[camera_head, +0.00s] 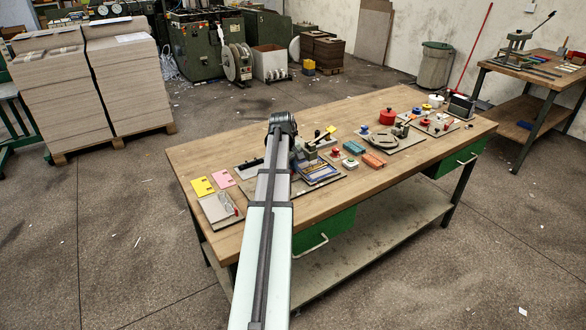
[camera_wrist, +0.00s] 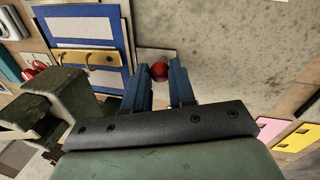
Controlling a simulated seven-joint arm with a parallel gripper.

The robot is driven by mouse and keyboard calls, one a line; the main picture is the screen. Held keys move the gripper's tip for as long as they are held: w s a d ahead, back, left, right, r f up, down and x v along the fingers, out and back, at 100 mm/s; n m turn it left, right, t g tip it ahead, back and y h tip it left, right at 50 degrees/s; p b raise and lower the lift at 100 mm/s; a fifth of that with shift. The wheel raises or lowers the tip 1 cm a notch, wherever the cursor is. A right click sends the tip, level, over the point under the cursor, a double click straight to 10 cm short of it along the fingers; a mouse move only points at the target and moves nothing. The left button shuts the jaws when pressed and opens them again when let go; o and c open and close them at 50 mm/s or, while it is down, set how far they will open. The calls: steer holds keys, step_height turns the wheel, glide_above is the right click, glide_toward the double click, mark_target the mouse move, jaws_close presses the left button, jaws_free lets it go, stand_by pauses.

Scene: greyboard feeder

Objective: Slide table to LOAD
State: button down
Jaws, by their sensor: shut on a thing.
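In the wrist view, a red ball knob (camera_wrist: 159,70) sits between the tips of the two blue fingers of my gripper (camera_wrist: 161,78), which is shut on it. A blue-framed panel with pale and blue faces (camera_wrist: 82,28) and a brass-coloured bar (camera_wrist: 85,57) lies left of the knob; it looks like the slide table. In the head view, this blue panel (camera_head: 318,170) is on a dark plate on the workbench, just right of my arm. My fingers and the knob are hidden there by my arm. I cannot read a LOAD mark in either view.
A green-grey machine part (camera_wrist: 75,100) stands close to the left of my gripper. Pink (camera_head: 223,178) and yellow (camera_head: 202,187) cards lie left of my arm on the wooden workbench (camera_head: 190,155). Orange blocks (camera_head: 373,160) and a red round part (camera_head: 387,117) are further right.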

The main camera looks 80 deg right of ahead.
steer(key=w+a, duration=1.1)
steer(key=shift+w+a, duration=0.25)
steer(key=c, duration=0.9)
jaws_free()
steer(key=shift+c, duration=0.2)
steer(key=shift+r, duration=0.1)
step_height(320, 180, up, 13)
steer(key=w+a, duration=0.1)
steer(key=a, duration=0.1)
steer(key=shift+w+r, duration=0.2)
steer(key=shift+w, duration=0.05)
steer(key=shift+a, duration=0.15)
